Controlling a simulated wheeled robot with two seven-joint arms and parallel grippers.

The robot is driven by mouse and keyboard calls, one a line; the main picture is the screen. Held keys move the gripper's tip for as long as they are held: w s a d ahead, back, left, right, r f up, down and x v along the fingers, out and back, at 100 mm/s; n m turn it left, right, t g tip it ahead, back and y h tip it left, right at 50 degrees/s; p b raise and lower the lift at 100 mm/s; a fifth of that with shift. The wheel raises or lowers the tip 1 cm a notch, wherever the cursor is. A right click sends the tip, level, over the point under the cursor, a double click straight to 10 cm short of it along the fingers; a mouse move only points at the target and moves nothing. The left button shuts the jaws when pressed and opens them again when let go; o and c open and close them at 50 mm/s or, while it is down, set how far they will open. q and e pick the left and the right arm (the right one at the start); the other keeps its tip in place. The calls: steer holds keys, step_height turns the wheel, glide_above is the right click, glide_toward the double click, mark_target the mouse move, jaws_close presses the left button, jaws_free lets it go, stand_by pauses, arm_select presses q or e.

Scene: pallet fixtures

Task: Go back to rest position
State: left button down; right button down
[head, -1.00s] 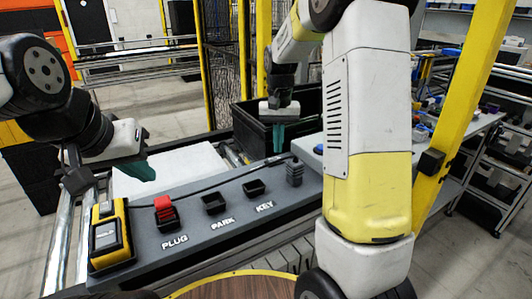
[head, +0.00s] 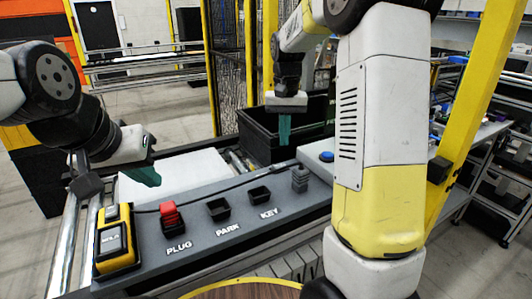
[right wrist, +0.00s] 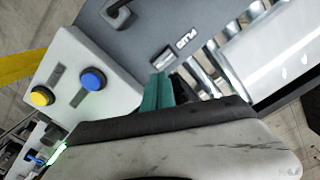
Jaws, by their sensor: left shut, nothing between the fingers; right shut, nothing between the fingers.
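My left gripper (head: 146,174) hangs over the white panel at the left, above the fixture board (head: 215,233). Its teal fingers are together with nothing between them. My right gripper (head: 285,129) points down above the far end of the board, in front of the black crate. Its teal fingers (right wrist: 158,92) are shut and empty in the right wrist view. Both grippers are clear of the board's parts. My right arm hides part of the scene at the right.
A black crate (head: 255,149) stands behind. A box with blue (right wrist: 93,79) and yellow (right wrist: 42,96) buttons is beside the right gripper.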

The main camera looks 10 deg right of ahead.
steer(key=s+a+r+n+t+y, duration=0.1)
steer(key=s+r+t, duration=0.2)
steer(key=s, duration=0.9)
steer(key=s+a+r+n+t+y, duration=0.1)
steer(key=s+r+t, duration=0.1)
steer(key=s, duration=1)
steer(key=shift+r+n+t, duration=0.3)
steer(key=shift+r+t, duration=0.1)
steer(key=shift+t, duration=0.2)
steer(key=shift+a, duration=0.1)
